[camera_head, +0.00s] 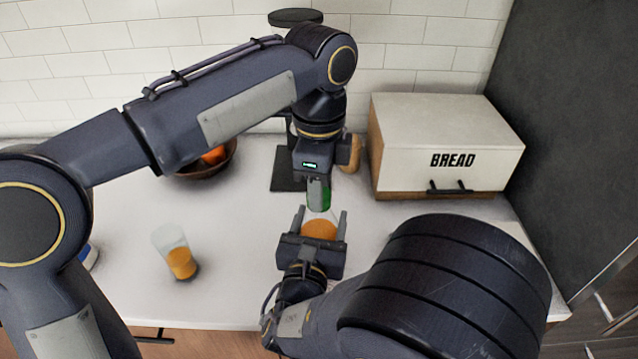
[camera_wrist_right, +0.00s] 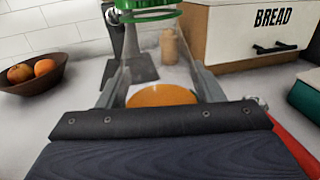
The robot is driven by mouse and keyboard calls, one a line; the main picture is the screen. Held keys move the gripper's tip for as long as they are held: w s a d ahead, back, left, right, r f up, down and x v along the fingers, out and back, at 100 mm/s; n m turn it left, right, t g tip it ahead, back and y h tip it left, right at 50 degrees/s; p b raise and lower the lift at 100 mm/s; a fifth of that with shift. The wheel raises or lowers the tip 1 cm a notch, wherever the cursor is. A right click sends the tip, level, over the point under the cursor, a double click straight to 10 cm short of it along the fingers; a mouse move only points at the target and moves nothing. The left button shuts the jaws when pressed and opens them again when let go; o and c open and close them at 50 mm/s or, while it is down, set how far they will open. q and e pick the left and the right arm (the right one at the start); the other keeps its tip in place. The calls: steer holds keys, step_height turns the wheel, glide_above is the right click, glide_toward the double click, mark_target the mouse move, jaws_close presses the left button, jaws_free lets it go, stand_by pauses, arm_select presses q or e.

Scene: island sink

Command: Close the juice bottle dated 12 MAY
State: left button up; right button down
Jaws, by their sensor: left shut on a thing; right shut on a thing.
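A clear bottle with orange juice (camera_head: 319,229) stands upright between the fingers of my right gripper (camera_head: 318,226), which is shut on it. The bottle also shows in the right wrist view (camera_wrist_right: 161,96); no date label is readable. My left gripper (camera_head: 318,192) points down over the bottle and is shut on a green cap (camera_head: 326,196). The green cap also shows at the top of the right wrist view (camera_wrist_right: 148,14), over the bottle's mouth. I cannot tell whether cap and neck touch. The left fingertips hide part of the cap in the head view.
A clear container with orange juice (camera_head: 178,255) stands apart at the left. A bowl of oranges (camera_head: 222,162), a dark appliance (camera_head: 288,172), a wooden shaker (camera_head: 348,153) and a bread box (camera_head: 440,145) are at the back.

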arm_select(q)
steer(key=m, duration=0.5)
steer(key=shift+m, duration=0.3)
steer(key=m, duration=1)
steer(key=shift+m, duration=0.3)
steer(key=m, duration=0.2)
steer(key=shift+m, duration=0.4)
steer(key=o, duration=1)
step_height(320, 180, up, 7)
steer(key=shift+r, duration=0.2)
